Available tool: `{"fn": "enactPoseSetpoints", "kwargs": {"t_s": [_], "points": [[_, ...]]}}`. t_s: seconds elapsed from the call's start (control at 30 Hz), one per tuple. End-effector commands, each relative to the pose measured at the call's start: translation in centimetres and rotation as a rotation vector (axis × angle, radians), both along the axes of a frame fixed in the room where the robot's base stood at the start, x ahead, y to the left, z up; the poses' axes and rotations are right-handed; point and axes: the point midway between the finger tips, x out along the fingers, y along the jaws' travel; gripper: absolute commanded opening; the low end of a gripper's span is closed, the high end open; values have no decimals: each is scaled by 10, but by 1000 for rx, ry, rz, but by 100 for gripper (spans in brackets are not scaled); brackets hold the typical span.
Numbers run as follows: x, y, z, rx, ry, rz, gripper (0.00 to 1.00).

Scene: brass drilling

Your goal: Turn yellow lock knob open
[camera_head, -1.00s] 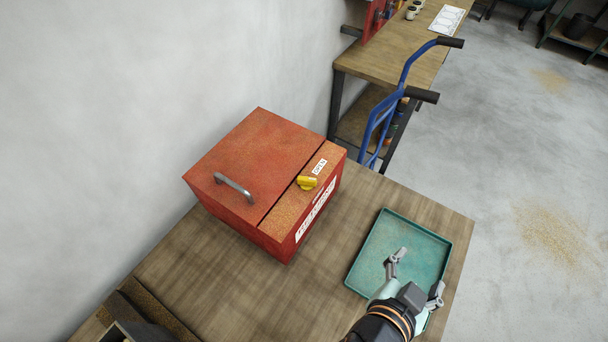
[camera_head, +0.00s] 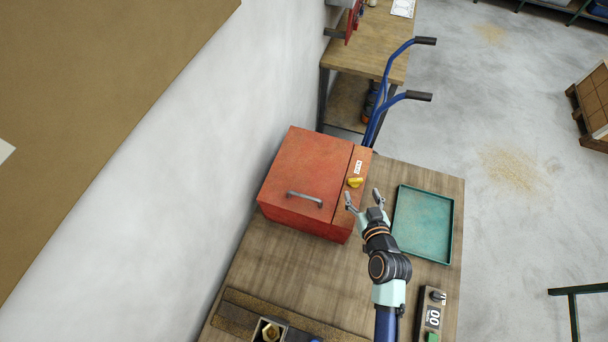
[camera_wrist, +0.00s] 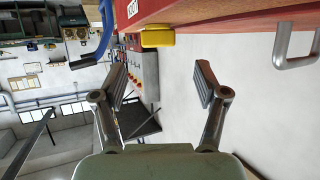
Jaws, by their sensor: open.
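In the wrist view the yellow knob (camera_wrist: 158,37) shows at the upper middle, ahead of and between the fingertips. My gripper (camera_head: 364,199) is open and empty, just below and right of the knob, apart from it. A grey handle (camera_head: 305,199) is on the box lid, which is shut.
A green tray (camera_head: 424,224) lies on the wooden table right of my arm. A small device with a display (camera_head: 432,316) stands at the front right. A blue hand truck (camera_head: 385,90) stands behind the table. A wall is on the left.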

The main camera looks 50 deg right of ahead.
Motion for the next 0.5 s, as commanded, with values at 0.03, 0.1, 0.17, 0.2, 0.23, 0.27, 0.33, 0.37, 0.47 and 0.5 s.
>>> {"fn": "enactPoseSetpoints", "kwargs": {"t_s": [0.03,0.1,0.17,0.2,0.23,0.27,0.33,0.37,0.47,0.5], "points": [[-2,-1,0,0,0,-6,73],[-2,-2,-1,-1,0,-6,73],[0,-3,-2,-1,-1,-5,73],[3,-5,-3,-3,-2,-5,73],[5,-7,-5,-2,-1,-4,73],[9,-10,-6,-1,-1,-3,73],[18,-18,-11,-1,-1,-3,73],[23,-22,-13,-1,-2,-4,73],[36,-34,-20,-1,-2,-4,73],[40,-37,-23,0,-1,-3,73]]}}
